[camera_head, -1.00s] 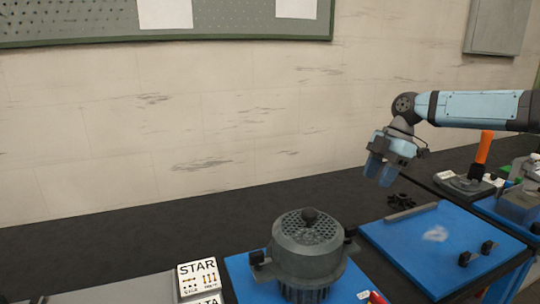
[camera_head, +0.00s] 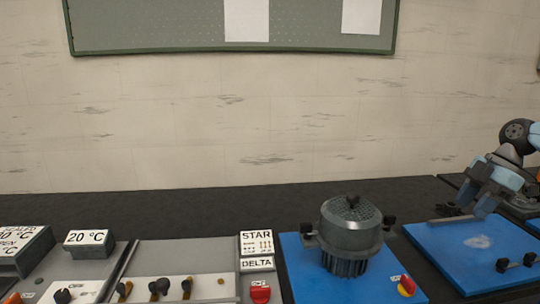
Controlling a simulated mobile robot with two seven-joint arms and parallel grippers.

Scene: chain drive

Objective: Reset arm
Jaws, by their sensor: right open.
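My right gripper (camera_head: 476,203) is at the right side of the head view, above the far part of a blue plate (camera_head: 455,262). Its light-blue fingers point down and to the left, apart, with nothing seen between them. My right arm comes in from the right edge. My left gripper is not in view.
A grey motor (camera_head: 351,237) stands on another blue plate (camera_head: 310,285), with a red switch (camera_head: 405,286) at its front. Black clamps (camera_head: 515,262) sit on the right plate. A STAR/DELTA sign (camera_head: 257,250) and control panels lie left.

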